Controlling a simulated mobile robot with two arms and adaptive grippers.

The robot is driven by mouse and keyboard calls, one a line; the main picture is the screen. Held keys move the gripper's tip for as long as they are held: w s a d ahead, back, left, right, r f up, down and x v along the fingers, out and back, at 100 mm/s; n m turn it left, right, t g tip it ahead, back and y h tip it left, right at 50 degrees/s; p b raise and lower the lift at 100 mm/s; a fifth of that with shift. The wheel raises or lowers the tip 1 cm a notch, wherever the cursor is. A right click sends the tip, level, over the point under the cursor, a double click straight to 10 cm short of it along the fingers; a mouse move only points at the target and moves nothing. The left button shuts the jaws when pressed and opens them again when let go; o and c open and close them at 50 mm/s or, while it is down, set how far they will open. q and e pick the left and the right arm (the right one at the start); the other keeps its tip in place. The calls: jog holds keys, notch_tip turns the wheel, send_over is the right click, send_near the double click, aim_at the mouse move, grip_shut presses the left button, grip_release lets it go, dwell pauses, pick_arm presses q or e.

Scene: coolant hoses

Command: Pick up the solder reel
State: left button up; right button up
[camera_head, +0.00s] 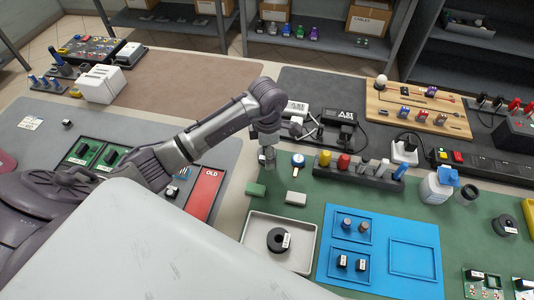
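A black reel-like ring (275,239) with a white label lies in the light grey tray (252,256) at the lower middle. Another round black item (505,225) with a white label lies on the green mat at the right. The labels are too small to read, so I cannot tell which is the solder reel. My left gripper (268,160) hangs above the far left part of the green mat, beyond the tray and apart from both items. Its fingers are too small to tell whether they are open or shut. My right gripper is not in view.
A green block (256,189) and a white block (296,198) lie between gripper and tray. A dark rack of coloured tools (358,178) stands to the right. A blue tray (378,275) with small parts is right of the grey tray. A white bottle (437,187) stands farther right.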

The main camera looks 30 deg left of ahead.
pick_arm(q)
jog(key=c, duration=1.3)
jog(key=shift+c, duration=0.3)
jog(key=shift+r, duration=0.15)
